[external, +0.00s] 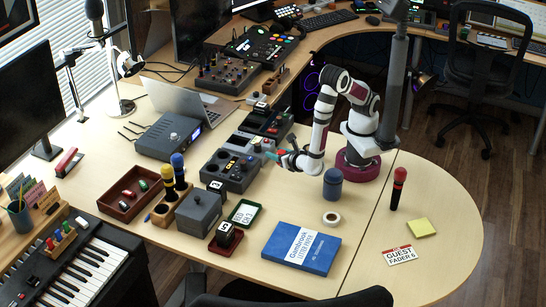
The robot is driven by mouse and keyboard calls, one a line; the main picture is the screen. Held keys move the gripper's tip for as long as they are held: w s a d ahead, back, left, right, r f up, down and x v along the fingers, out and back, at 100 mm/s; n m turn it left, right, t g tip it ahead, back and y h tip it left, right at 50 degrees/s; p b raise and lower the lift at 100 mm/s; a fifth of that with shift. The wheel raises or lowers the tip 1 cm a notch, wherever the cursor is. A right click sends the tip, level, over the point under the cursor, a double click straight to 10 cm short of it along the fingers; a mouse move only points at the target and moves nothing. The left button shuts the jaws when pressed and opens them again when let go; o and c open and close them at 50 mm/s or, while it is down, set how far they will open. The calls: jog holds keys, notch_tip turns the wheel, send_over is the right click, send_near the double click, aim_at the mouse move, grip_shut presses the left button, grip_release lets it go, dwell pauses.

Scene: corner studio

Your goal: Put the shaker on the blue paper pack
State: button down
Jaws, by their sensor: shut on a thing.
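My gripper (272,154) is at the end of the white and dark arm, reaching left over the desk beside the grey control boxes. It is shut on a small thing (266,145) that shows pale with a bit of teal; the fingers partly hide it. This is probably the shaker, but it is too small to be sure. The blue paper pack (302,247), with a white label, lies flat near the front of the desk. Its top is bare. My gripper is behind it and apart from it.
A dark blue canister (332,183) and a tape roll (332,219) stand between my arm and the pack. A red-topped microphone (398,188) stands right. Desk right of the pack is mostly clear.

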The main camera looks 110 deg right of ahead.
jog(key=w+a+r+n+t+y, duration=0.1)
jog(key=w+a+n+t+y, duration=0.1)
jog(key=w+a+n+t, duration=0.3)
jog(key=w+a+r+n+t+y, duration=0.1)
jog(key=w+a+n+t+y, duration=0.1)
jog(key=a, duration=0.4)
jog(key=n+t+y, duration=0.3)
jog(key=n+y, duration=0.1)
send_over(293, 245)
notch_tip(293, 245, down, 5)
jog(key=shift+d, duration=0.15)
jog(key=shift+a+f, duration=0.15)
jog(key=shift+f, duration=0.95)
jog(key=shift+a+f, duration=0.1)
jog(key=shift+f, duration=0.95)
jog(key=shift+f, duration=0.1)
jog(key=shift+c, duration=1.8)
grip_release()
